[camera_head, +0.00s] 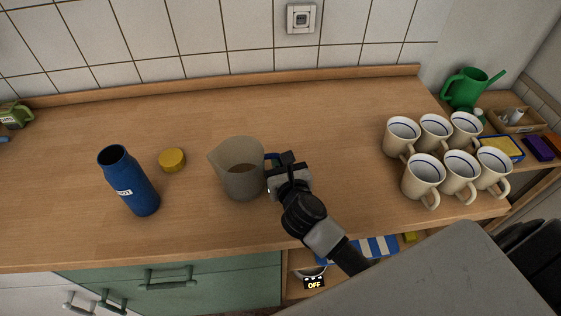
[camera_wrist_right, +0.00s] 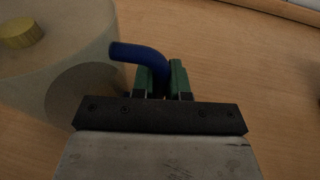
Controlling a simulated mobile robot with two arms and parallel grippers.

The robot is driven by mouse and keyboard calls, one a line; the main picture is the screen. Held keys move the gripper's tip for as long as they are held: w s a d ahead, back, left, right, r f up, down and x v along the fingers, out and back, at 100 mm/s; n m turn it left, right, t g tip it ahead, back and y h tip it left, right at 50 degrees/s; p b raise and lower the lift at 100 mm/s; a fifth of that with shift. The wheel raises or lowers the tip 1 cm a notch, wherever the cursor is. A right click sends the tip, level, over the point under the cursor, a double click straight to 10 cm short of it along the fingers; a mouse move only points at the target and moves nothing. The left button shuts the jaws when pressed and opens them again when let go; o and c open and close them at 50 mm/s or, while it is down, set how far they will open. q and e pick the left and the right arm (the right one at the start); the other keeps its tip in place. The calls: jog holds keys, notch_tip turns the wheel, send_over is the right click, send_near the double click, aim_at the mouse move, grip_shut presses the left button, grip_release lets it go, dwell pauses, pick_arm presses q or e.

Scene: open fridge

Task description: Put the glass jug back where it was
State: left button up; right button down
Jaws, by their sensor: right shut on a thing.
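In the right wrist view, the green fingers (camera_wrist_right: 163,80) are around the blue handle (camera_wrist_right: 138,52), with the jug body (camera_wrist_right: 60,65) at the left. My left gripper is not in view.
A blue bottle (camera_head: 128,182) and a yellow lid (camera_head: 172,160) stand left of the jug. Several white mugs (camera_head: 423,175) stand in two rows at the right. A green watering can (camera_head: 468,88) is farther right. The counter (camera_head: 300,115) behind the jug is clear.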

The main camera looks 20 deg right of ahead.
jog(key=shift+f, duration=0.15)
jog(key=c, duration=1.1)
grip_release()
jog(key=shift+r, duration=0.25)
jog(key=b+v, duration=0.1)
jog(key=v, duration=0.4)
jog(key=b+v, duration=0.1)
jog(key=v, duration=0.4)
jog(key=shift+s+f, duration=0.15)
jog(key=shift+s, duration=0.2)
jog(key=shift+s+a+r, duration=0.1)
jog(key=shift+s+r, duration=0.15)
jog(key=shift+s, duration=0.45)
jog(key=shift+f, duration=0.1)
